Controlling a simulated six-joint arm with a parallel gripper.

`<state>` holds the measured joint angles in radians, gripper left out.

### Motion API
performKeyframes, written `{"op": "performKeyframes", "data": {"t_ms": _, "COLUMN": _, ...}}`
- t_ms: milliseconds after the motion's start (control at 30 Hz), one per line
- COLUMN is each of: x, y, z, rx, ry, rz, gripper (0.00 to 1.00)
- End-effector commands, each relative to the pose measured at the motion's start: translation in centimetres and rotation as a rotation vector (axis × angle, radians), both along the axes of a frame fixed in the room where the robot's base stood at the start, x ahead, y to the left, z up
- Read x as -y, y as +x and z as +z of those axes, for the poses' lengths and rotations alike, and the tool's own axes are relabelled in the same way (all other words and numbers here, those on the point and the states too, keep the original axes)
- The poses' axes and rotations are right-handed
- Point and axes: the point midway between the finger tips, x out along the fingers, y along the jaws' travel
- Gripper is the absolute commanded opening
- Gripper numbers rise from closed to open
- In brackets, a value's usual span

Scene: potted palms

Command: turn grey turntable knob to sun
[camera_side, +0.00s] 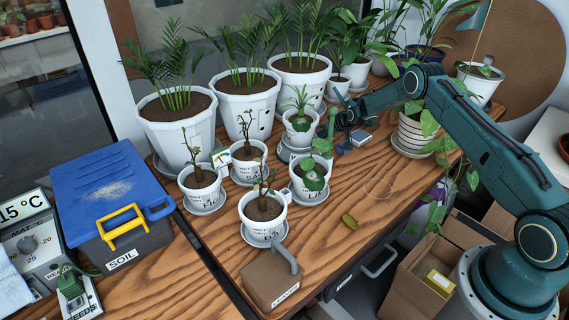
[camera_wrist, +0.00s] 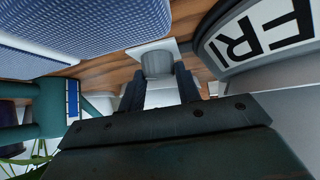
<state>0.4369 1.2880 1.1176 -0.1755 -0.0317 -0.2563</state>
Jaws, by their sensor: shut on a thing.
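In the wrist view a grey knob (camera_wrist: 157,63) with a rounded end lies between the two dark fingers of my gripper (camera_wrist: 159,80). The fingers are shut on it from both sides. A pale flat piece is around the knob's far end. In the side view my gripper (camera_side: 344,124) is low over the table, right of a small potted plant (camera_side: 300,128) that stands on a grey round base (camera_side: 284,154). The knob itself is hidden there by the gripper and cannot be made out. I cannot make out a sun mark in either view.
Potted palms (camera_side: 247,100) stand behind. The table's front right is mostly clear.

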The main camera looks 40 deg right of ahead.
Motion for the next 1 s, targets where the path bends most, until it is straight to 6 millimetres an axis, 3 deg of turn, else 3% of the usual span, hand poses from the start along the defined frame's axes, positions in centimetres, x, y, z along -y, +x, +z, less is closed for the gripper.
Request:
{"op": "performKeyframes", "data": {"t_ms": 467, "x": -0.02, "y": 0.05, "z": 0.06, "rx": 0.005, "ry": -0.003, "rz": -0.077, "gripper": 0.10}}
{"op": "performKeyframes", "data": {"t_ms": 500, "x": -0.02, "y": 0.05, "z": 0.06, "rx": 0.004, "ry": -0.004, "rz": -0.076, "gripper": 0.35}}
{"op": "performKeyframes", "data": {"t_ms": 600, "x": -0.02, "y": 0.05, "z": 0.06, "rx": 0.004, "ry": -0.004, "rz": -0.076, "gripper": 0.55}}
{"op": "performKeyframes", "data": {"t_ms": 1000, "x": -0.06, "y": -0.04, "z": 0.13, "rx": 0.003, "ry": -0.002, "rz": -0.075, "gripper": 0.55}}
